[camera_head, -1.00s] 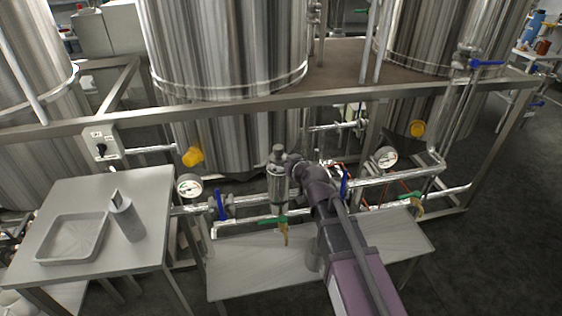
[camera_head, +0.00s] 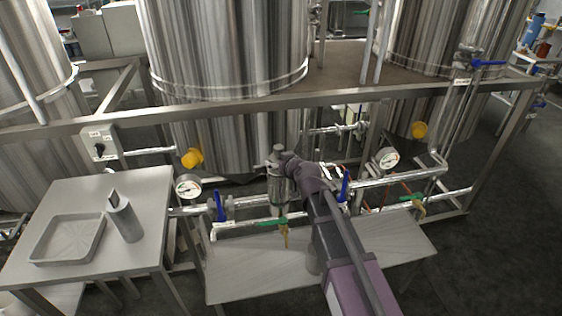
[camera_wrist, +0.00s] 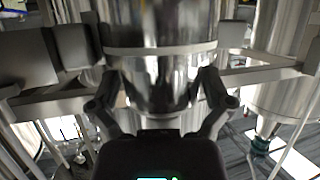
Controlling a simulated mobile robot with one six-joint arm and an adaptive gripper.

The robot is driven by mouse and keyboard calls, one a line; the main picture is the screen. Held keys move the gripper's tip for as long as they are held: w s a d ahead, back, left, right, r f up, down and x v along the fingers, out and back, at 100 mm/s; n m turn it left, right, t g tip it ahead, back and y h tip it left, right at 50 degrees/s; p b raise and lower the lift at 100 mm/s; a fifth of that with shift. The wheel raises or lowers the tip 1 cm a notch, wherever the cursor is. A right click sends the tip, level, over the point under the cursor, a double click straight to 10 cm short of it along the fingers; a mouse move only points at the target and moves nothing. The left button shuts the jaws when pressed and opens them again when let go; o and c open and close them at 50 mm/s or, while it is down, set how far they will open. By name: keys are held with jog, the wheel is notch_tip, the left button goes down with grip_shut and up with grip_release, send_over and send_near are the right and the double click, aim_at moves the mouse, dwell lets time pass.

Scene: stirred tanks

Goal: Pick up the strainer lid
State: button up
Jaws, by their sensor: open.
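In the head view my gripper (camera_head: 279,174) is at the pipework in front of the middle tank, at the upright metal strainer (camera_head: 277,200). The strainer lid cannot be told apart from my gripper and wrist there. In the wrist view my gripper (camera_wrist: 157,84) is open, with a finger on each side of a shiny metal cylinder (camera_wrist: 160,92). I cannot tell whether that surface is the strainer or the tank behind it. No contact shows.
A side table (camera_head: 65,190) at left bears a grey tray (camera_head: 38,258) and an upright metal holder (camera_head: 124,220). A low bench (camera_head: 235,280) stands below the pipes. Blue-handled valves (camera_head: 220,205), a gauge (camera_head: 187,187) and a frame rail (camera_head: 250,104) surround the arm.

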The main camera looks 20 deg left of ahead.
jog(key=c, duration=1.1)
jog(key=shift+o, duration=0.2)
jog(key=shift+r, duration=0.15)
